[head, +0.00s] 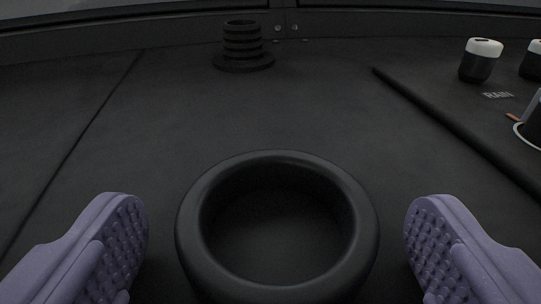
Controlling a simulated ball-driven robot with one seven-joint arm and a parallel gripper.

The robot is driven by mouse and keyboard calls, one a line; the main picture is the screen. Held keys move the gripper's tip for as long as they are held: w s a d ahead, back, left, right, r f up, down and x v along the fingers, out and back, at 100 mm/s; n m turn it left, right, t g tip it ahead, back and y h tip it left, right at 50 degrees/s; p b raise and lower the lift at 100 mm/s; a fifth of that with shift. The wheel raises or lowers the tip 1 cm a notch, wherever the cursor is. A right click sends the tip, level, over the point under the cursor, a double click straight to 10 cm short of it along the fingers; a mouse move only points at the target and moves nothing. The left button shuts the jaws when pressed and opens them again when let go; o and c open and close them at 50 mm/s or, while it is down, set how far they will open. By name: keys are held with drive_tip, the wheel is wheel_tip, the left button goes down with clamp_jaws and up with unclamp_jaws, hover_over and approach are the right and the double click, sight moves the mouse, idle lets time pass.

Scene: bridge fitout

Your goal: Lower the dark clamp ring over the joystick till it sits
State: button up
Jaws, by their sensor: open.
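The dark clamp ring (277,285) is a thick, rounded black ring in the lower middle of the head view, with dark surface seen through its hole. My gripper (277,235) is open, with one purple studded finger on each side of the ring. A clear gap shows between each finger and the ring. A ribbed black boot on a round base (243,47) stands at the back, left of centre; I cannot tell whether it is the joystick. No other joystick is clear in view.
A raised panel (455,100) at the right carries white-topped black knobs (480,60), a "RAIN" label and a partly cut-off control with a pale rim (528,130). A frame edge runs along the back. The dark surface between ring and boot is clear.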

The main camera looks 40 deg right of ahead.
drive_tip(key=shift+w+d, duration=0.25)
drive_tip(key=c, duration=1.1)
drive_tip(key=shift+r, duration=0.5)
drive_tip(key=r+p, duration=0.1)
drive_tip(key=s+r+p, duration=0.1)
drive_tip(key=r, duration=0.1)
drive_tip(key=s+d+r+p, duration=0.1)
drive_tip(key=s+p, duration=0.1)
drive_tip(key=s, duration=1.3)
drive_tip(key=shift+d, duration=0.15)
